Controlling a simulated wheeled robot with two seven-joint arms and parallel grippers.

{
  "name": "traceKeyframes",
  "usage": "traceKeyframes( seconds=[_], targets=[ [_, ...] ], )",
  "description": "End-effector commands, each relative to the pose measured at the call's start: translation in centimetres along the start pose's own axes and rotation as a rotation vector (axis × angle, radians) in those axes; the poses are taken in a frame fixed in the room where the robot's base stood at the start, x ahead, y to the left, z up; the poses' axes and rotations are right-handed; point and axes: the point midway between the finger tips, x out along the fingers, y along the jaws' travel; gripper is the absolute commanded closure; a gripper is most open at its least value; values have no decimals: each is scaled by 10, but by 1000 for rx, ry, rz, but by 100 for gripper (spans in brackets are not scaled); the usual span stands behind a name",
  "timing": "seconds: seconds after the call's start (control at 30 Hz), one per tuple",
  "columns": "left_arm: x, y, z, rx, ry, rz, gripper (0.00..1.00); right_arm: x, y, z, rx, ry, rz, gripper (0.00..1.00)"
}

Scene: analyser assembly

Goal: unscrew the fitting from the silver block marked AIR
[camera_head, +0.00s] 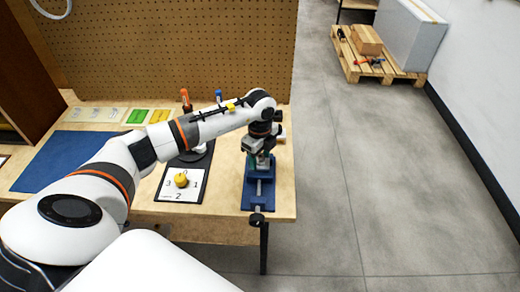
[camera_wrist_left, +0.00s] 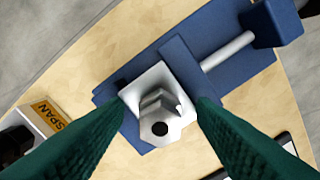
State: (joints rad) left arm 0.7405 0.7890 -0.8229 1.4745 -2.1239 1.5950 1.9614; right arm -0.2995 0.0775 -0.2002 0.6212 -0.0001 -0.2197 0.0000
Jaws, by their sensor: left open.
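A silver block (camera_wrist_left: 138,82) is held in a blue vise (camera_wrist_left: 183,62) on the wooden table. A silver hex fitting (camera_wrist_left: 152,101) with a dark round hole stands on it. No AIR marking is visible. My left gripper (camera_wrist_left: 164,106) is open, with one green finger on each side of the fitting; I cannot tell whether they touch it. In the head view my left gripper (camera_head: 262,146) is over the vise (camera_head: 252,190) and largely hides the block. My right gripper is not in view.
A yellow knob (camera_head: 181,180) on a numbered plate lies to the left in the head view. A blue mat (camera_head: 62,160) and a pegboard (camera_head: 170,45) are farther off. The table edge is close on the right.

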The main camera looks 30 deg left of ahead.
Motion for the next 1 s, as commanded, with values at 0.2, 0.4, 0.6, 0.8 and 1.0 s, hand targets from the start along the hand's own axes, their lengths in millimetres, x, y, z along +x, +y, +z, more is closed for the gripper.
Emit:
traceKeyframes(
  seconds=[0.2, 0.4, 0.6, 0.8, 1.0],
  targets=[
    [1, 0, 0, 1, 0, 0, 49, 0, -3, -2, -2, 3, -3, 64],
    [0, 0, 0, 1, 0, 0, 80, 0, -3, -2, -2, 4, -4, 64],
    [-1, 0, 0, -12, 0, 0, 97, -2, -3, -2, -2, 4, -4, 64],
    [-4, -1, 1, -230, -2, -3, 98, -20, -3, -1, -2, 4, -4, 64],
    [-1, 0, 0, -352, -1, 0, 98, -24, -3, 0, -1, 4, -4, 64]
  ],
)
